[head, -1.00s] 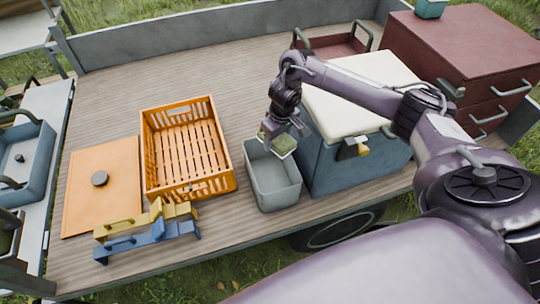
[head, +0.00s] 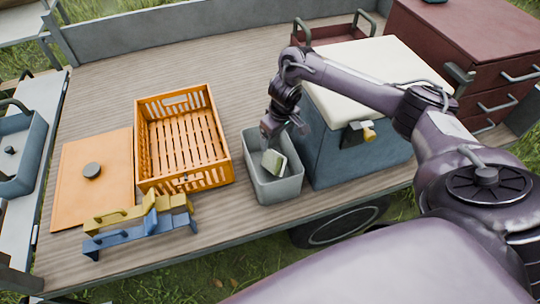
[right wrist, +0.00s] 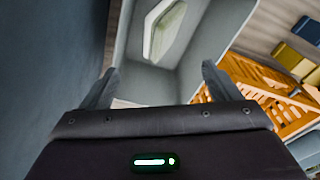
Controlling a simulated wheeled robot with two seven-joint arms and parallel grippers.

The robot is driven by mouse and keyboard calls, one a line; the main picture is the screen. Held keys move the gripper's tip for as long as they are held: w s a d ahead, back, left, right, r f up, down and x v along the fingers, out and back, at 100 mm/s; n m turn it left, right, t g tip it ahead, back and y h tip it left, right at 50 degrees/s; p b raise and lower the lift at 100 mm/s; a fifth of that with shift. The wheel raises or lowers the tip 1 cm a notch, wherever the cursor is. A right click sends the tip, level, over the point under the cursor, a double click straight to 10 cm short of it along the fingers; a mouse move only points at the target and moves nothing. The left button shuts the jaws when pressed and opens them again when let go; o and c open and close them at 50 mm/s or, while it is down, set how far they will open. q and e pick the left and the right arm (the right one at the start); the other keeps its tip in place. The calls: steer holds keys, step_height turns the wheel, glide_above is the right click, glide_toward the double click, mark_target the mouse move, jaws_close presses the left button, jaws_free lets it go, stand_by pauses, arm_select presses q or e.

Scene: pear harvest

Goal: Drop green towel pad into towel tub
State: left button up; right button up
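The green towel pad (head: 273,163), green with a pale side, is inside the grey towel tub (head: 290,190), tilted. In the right wrist view the pad (right wrist: 163,32) lies beyond my fingertips, apart from them, within the walls of the tub (right wrist: 215,38). My right gripper (head: 270,137) is over the tub's opening, just above the pad. Its two fingers (right wrist: 160,80) are spread with nothing between them. Whether the pad rests flat on the tub floor or leans on a wall, I cannot tell. My left gripper is not in view.
An orange crate (head: 146,158) stands left of the tub. A blue cooler with a white lid (head: 362,72) stands close on its right. Yellow and blue clamp-like tools (head: 140,227) and an orange board (head: 100,200) lie further left. Free truck bed (head: 225,75) lies behind.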

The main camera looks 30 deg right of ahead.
steer(key=r, duration=0.2)
steer(key=r+p, duration=0.1)
steer(key=r, duration=0.2)
steer(key=s+r+p, duration=0.1)
steer(key=r, duration=0.1)
steer(key=shift+d+r, duration=0.1)
steer(key=shift+r, duration=0.25)
